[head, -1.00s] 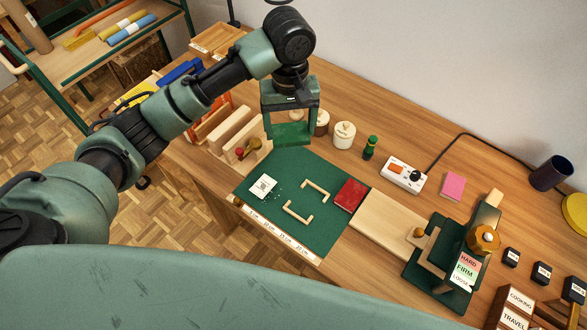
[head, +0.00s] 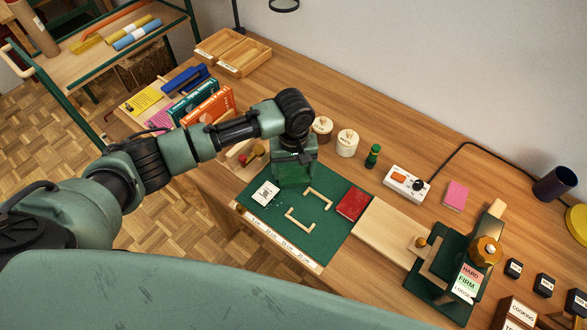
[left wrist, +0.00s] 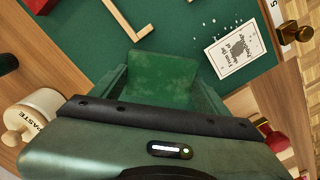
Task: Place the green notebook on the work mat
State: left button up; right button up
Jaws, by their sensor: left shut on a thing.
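My left gripper (head: 294,160) is shut on the green notebook (head: 293,173), above the back part of the dark green work mat (head: 325,238). In the left wrist view the notebook (left wrist: 160,78) sits between the two fingers, its lower part hidden by the gripper body. I cannot tell whether its lower edge touches the mat. My right gripper is not in view.
A white printed card (head: 265,193) lies on the mat's left part, and a red book (head: 352,204) at its right edge. Wooden jars (head: 347,143) and a green bottle (head: 373,156) stand behind. A press (head: 450,260) is at right. The space between the corner pieces is clear.

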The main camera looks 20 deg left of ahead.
pick_arm(q)
jog(key=o, duration=1.4)
jog(key=shift+f, duration=0.1)
